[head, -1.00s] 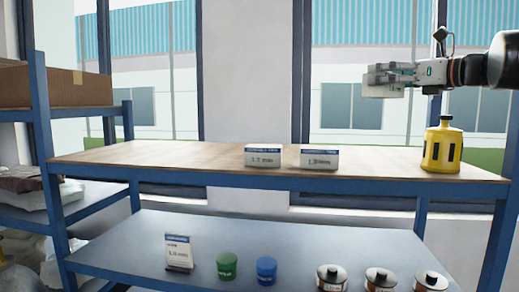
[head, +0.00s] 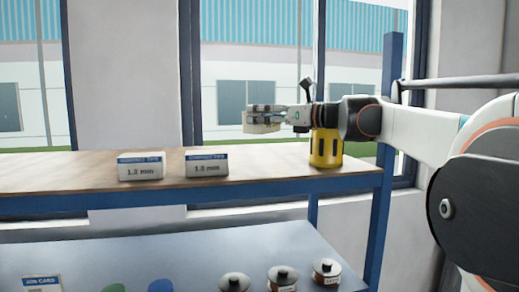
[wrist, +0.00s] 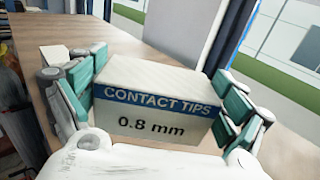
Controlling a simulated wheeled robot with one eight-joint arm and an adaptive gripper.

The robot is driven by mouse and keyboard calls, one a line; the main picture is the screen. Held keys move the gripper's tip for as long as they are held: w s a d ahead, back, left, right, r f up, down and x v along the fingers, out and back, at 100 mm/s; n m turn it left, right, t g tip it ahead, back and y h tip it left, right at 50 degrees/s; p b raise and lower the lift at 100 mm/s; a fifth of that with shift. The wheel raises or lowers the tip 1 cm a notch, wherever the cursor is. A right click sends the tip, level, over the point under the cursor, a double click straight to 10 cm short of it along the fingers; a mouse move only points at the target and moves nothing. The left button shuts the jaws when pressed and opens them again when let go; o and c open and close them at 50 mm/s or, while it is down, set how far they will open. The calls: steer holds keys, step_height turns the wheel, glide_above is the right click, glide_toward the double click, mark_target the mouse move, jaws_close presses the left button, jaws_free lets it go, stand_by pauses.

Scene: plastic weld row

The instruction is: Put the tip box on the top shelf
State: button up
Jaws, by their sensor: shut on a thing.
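My gripper (head: 262,118) is shut on a white tip box (wrist: 155,105) with a blue band reading "CONTACT TIPS 0.8 mm". In the wrist view the box sits between the two teal-padded finger sets. In the head view the box is small and partly covered by my fingers, held above the top shelf (head: 80,177). Two similar boxes stand on that shelf: a left tip box (head: 140,167) and a right tip box (head: 206,164), both reading about 1.2 mm. My gripper is to the right of them and higher.
A yellow container (head: 326,150) stands on the top shelf's right end, close behind or below my wrist. A blue upright post (head: 385,130) rises at the right. The lower shelf (head: 190,250) holds a card, green and blue lids and several tins. The shelf's left stretch is clear.

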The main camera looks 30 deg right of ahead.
step_height(320, 180, down, 10)
steer(key=shift+f+p, duration=0.15)
steer(key=shift+p, duration=0.45)
steer(key=shift+f, duration=0.2)
steer(key=o, duration=0.9)
steer(key=shift+c, duration=0.2)
steer(key=shift+r, duration=0.1)
steer(key=shift+r, duration=0.1)
steer(key=v, duration=1.2)
steer(key=shift+a, duration=0.1)
